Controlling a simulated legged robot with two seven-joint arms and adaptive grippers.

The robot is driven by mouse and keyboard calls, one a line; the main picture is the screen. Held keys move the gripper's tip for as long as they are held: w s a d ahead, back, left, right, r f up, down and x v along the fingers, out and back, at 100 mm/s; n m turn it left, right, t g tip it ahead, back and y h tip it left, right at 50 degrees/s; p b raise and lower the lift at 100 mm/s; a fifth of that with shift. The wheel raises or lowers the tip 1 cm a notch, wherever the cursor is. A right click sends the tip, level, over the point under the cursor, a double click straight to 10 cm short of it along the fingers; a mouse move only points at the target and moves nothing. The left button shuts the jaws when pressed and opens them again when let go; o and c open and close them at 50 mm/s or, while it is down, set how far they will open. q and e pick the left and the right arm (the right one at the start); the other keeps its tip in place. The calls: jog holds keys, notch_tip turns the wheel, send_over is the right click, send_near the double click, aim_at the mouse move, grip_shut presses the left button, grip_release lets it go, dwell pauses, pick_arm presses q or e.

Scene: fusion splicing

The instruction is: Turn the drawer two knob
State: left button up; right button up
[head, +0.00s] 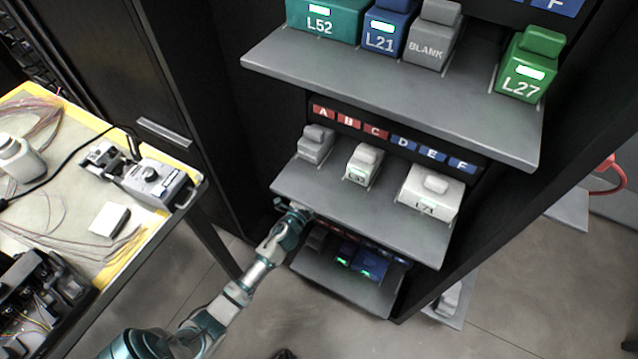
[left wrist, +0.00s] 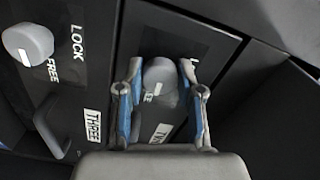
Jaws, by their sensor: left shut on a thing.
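The drawer two knob (left wrist: 159,80) is a grey round knob on a dark panel in the left wrist view. A partly hidden "TWO" label (left wrist: 160,134) sits below it. My left gripper (left wrist: 160,66) has its blue-padded fingers on both sides of the knob and is shut on it. The lock and free lettering around this knob is mostly covered by the fingers. In the head view my left gripper (head: 291,215) reaches the left edge of the shelf rack, and the knob is hidden there. My right gripper is not in view.
A similar knob (left wrist: 28,43) with LOCK and FREE lettering, a handle (left wrist: 50,132) and a "THREE" label (left wrist: 93,126) lie to the left in the left wrist view. Shelves (head: 370,215) with labelled modules rise beside my arm. A yellow-edged table (head: 190,200) stands at left.

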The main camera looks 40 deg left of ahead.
pick_arm(q)
jog(key=shift+d+f+m, duration=0.25)
jog(key=shift+d+m, duration=0.05)
jog(key=shift+m, duration=0.3)
jog(key=o, duration=1.2)
jog(key=shift+c, duration=0.2)
jog(key=shift+r, duration=0.15)
jog(key=v, duration=1.2)
jog(key=shift+a, duration=0.1)
